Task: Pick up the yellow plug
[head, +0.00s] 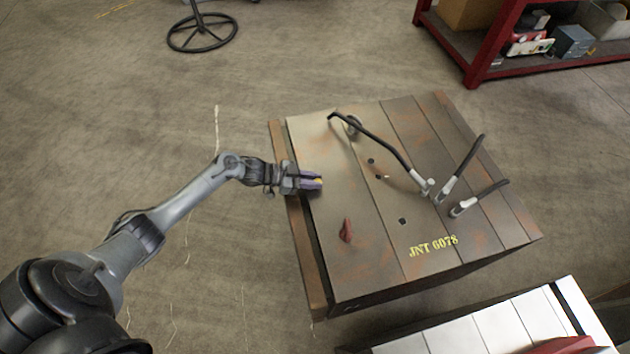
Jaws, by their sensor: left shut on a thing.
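My left gripper (312,181) is over the left edge of the mould base (370,270), with its fingers pointing right. It is shut on the yellow plug (318,181), of which only a small yellow part shows between the purple-grey fingers. The rest of the plug is hidden by the fingers. I cannot tell whether the plug touches the top of the base. My right gripper is not in view.
A red piece (346,230) stands on the base, below the gripper. Black hoses (380,143) with metal fittings rise from the base's middle and right. A white-topped block (500,325) is at bottom right. A red shelf (480,65) stands at top right.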

